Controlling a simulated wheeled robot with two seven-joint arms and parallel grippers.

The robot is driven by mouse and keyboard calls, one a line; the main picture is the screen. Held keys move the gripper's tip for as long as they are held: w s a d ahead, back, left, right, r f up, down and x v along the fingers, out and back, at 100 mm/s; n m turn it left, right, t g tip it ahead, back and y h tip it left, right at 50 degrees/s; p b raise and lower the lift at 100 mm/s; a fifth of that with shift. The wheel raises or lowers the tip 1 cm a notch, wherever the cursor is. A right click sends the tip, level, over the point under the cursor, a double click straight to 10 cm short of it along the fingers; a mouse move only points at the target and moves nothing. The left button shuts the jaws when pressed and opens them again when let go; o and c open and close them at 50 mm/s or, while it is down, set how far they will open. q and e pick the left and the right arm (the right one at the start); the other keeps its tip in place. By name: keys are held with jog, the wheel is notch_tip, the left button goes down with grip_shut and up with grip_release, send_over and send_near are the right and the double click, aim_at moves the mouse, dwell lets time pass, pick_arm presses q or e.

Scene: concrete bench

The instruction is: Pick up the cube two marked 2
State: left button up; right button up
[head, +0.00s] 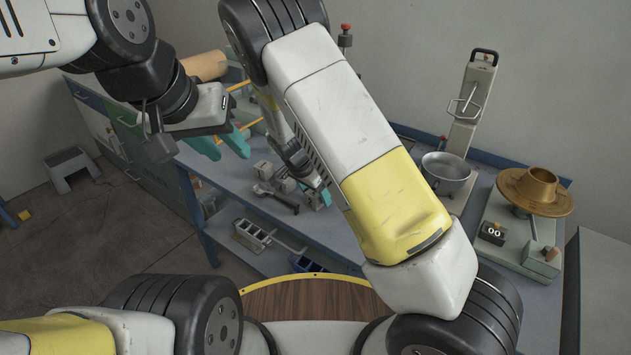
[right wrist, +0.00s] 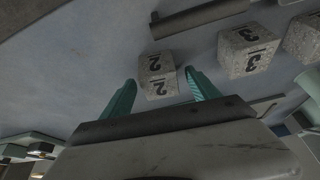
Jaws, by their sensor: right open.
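The cube two (right wrist: 157,76) is a speckled grey cube with a black 2 on its two visible faces. In the right wrist view it sits on the bench between the teal fingertips of my right gripper (right wrist: 160,80), which is open. A gap shows on each side, and I cannot tell how deep the cube is between the fingers. In the head view my right gripper is mostly hidden behind my right arm. My left gripper (head: 222,146) is open and empty, above the left part of the bench.
Cubes marked 3 (right wrist: 247,50) stand to the right of the cube two. A dark bar (right wrist: 200,17) lies behind it. On the blue bench (head: 340,228), a metal pot (head: 446,172) and a scale with a brass pan (head: 535,190) stand at right. A grey stool (head: 72,167) is on the floor.

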jog(key=shift+w+d+f, duration=0.1)
jog(key=shift+f, duration=0.2)
grip_shut()
jog(key=shift+r, duration=0.2)
